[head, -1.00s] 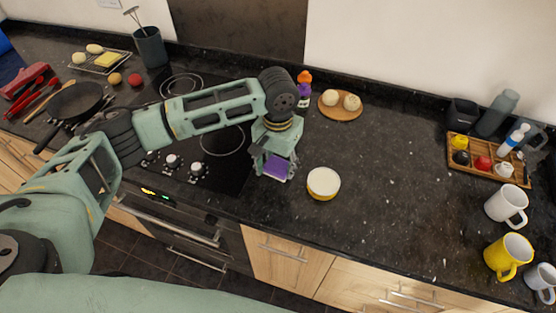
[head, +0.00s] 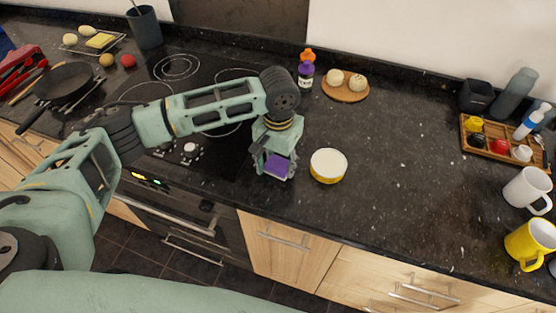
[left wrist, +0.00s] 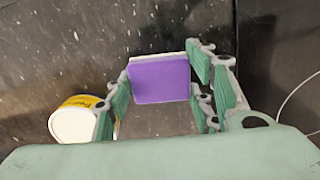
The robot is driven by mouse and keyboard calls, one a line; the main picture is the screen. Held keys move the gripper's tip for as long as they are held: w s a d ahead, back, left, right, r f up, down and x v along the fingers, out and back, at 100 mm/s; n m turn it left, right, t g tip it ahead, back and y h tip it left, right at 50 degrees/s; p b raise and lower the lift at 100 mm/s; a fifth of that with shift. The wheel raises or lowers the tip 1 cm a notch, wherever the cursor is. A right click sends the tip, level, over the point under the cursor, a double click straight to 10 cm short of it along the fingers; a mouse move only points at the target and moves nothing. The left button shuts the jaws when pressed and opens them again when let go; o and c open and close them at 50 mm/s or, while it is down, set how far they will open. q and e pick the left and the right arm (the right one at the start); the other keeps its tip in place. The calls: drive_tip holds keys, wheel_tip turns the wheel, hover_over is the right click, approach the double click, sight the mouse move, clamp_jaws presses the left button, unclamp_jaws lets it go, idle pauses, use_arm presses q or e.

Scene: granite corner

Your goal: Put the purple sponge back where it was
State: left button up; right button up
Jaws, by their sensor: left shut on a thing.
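The purple sponge (head: 278,166) is held in my left gripper (head: 274,160), above the dark counter just right of the cooktop. In the left wrist view the sponge (left wrist: 160,80) shows its purple face and a thin pale layer along its top edge. The left gripper's fingers (left wrist: 160,85) stand on both sides of the sponge, shut on it. I cannot tell whether the sponge touches the counter. My right gripper is not in view.
A yellow-and-white round tub (head: 328,166) stands close right of the sponge; the wrist view shows it too (left wrist: 75,120). A purple bottle with orange cap (head: 306,70) and a round wooden board (head: 345,94) are behind. Mugs (head: 527,188) stand right. Mid-right counter is clear.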

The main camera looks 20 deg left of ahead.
use_arm(q)
drive_tip(key=o, duration=0.8)
drive_tip(key=shift+c, duration=0.2)
drive_tip(key=o, duration=0.5)
drive_tip(key=shift+o, duration=0.2)
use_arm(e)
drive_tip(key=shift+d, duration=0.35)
use_arm(q)
drive_tip(key=shift+o, duration=0.3)
drive_tip(key=o, duration=0.7)
drive_tip(key=shift+c, duration=0.2)
